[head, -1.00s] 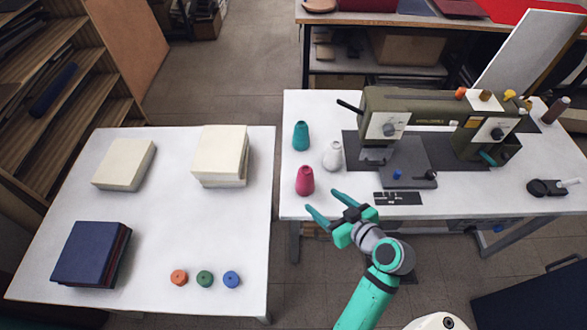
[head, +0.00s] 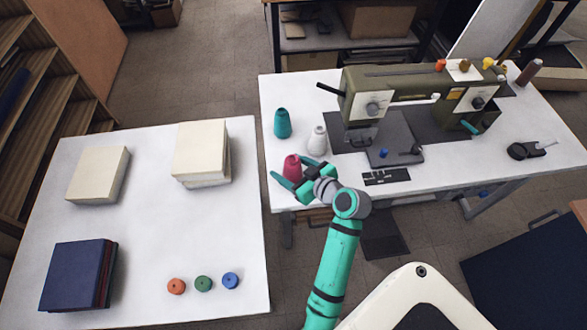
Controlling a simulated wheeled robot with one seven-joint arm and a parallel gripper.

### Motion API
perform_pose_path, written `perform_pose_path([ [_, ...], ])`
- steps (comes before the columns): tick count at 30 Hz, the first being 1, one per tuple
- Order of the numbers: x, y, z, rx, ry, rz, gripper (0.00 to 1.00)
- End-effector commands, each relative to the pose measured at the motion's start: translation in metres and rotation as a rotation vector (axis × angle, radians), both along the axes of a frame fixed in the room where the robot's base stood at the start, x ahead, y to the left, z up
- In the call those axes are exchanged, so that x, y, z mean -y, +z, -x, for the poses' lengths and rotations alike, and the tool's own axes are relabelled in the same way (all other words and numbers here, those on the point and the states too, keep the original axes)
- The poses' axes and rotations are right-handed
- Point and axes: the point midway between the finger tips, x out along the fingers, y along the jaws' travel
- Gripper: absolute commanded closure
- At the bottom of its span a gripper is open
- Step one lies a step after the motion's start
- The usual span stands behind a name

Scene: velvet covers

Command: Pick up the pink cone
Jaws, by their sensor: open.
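The pink cone (head: 291,166) stands upright near the front left corner of the sewing table (head: 276,150). My gripper (head: 289,176) is open at the cone, with one teal finger at its front left and the other at its right. The fingers cover the lower part of the cone. I cannot tell whether they touch it.
A teal cone (head: 282,123) and a white cone (head: 317,140) stand just behind the pink one. A green sewing machine (head: 400,100) is to the right, with a small black plate (head: 386,177) in front. A second white table (head: 150,225) stands at left.

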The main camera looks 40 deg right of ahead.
Motion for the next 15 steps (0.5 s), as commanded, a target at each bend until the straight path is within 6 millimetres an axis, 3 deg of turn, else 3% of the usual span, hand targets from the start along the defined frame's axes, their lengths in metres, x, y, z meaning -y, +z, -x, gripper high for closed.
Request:
perform_pose_path([
  [7, 0.008, -0.012, -0.024, 0.000, -0.017, 0.000, 0.36],
  [15, 0.008, -0.014, -0.028, 0.001, -0.017, 0.001, 0.36],
])
